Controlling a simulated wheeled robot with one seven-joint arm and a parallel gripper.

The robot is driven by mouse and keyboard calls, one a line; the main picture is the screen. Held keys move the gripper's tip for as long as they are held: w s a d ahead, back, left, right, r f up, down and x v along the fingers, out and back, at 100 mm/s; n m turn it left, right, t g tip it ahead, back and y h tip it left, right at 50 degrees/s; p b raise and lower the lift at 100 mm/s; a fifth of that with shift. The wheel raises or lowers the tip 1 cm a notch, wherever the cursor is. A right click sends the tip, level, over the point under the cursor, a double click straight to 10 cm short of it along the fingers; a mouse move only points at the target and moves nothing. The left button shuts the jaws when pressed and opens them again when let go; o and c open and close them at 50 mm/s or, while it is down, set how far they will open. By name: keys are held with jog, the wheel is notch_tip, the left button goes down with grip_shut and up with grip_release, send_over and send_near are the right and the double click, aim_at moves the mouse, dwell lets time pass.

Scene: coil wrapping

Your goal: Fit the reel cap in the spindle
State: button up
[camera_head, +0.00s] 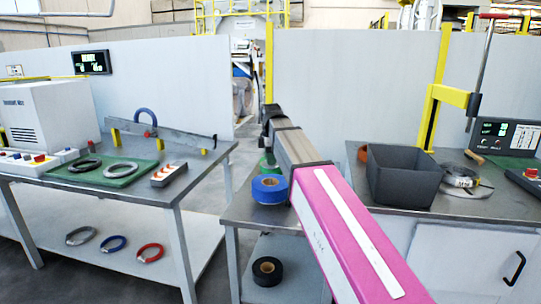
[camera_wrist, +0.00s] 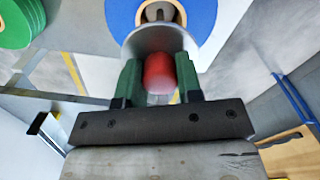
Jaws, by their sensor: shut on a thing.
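The reel cap (camera_wrist: 160,38) shows in the wrist view as a pale grey disc with a red knob (camera_wrist: 159,73). My gripper (camera_wrist: 159,62) is shut on the red knob between its green fingers. Beyond the disc is a blue reel (camera_wrist: 205,18), with the spindle (camera_wrist: 160,13) in its central hole. The disc overlaps the near side of the reel in this view; I cannot tell whether they touch. In the head view the blue reel (camera_head: 269,189) lies on the middle table, just left of my pink arm. My gripper and the cap cannot be made out there.
A green reel (camera_wrist: 20,22) is beside the blue one. A black reel (camera_head: 267,270) lies on the lower shelf. A dark bin (camera_head: 402,178) stands on the right bench. The left table has a green mat (camera_head: 125,181) with coils.

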jog(key=shift+f, duration=1.9)
jog(key=shift+f, duration=1.5)
jog(key=o, duration=1.1)
notch_tip(320, 180, up, 11)
jog(key=shift+f, duration=0.1)
